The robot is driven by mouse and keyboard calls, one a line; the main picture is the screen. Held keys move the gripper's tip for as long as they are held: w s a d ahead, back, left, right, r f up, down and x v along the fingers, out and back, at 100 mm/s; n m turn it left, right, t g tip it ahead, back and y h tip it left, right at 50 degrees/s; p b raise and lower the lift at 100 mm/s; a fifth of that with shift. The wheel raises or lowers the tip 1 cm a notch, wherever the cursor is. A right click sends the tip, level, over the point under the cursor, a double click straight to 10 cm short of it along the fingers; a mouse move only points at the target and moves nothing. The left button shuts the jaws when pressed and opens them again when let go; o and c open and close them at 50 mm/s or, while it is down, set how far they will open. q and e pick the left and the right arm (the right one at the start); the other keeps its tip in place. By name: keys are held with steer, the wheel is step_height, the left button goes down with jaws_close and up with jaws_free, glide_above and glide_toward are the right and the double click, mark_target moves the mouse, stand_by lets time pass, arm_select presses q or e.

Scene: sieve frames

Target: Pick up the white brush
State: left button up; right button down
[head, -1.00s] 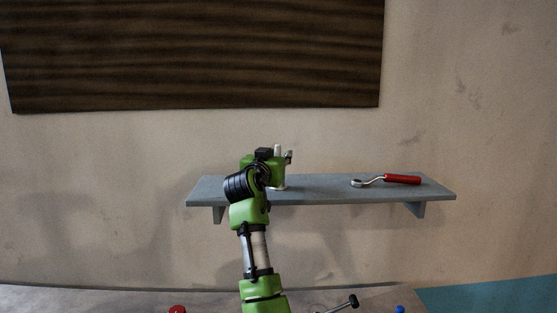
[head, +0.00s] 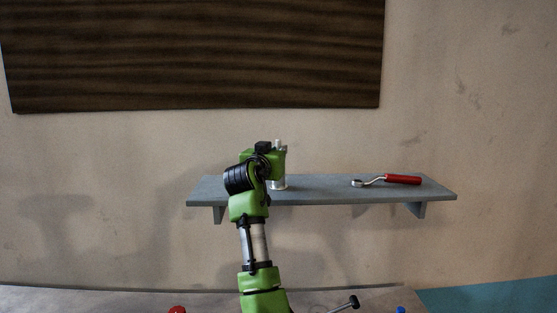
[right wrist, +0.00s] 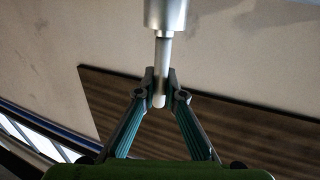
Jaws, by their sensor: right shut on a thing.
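The white brush (head: 279,184) is upright at the left part of the grey shelf, largely hidden behind my right arm in the head view. Its pale top shows above the green wrist and its silvery lower end shows at the shelf. In the right wrist view it is a thick silvery cylinder with a thin stem (right wrist: 163,56) ending in a rounded white tip. My right gripper (right wrist: 161,83) is shut on the stem, one finger on each side near the tip. Whether the brush's lower end touches the shelf I cannot tell. My left gripper is not in view.
The grey shelf (head: 330,188) is fixed to the wall. A ratchet (head: 402,180) with a red handle lies on its right part. A dark wooden board (head: 200,55) hangs above. A bench with a red knob (head: 177,310) and a black-ended rod (head: 353,301) is below.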

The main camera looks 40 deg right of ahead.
step_height(320, 180, up, 7)
steer(key=b, duration=0.3)
steer(key=shift+r, duration=0.8)
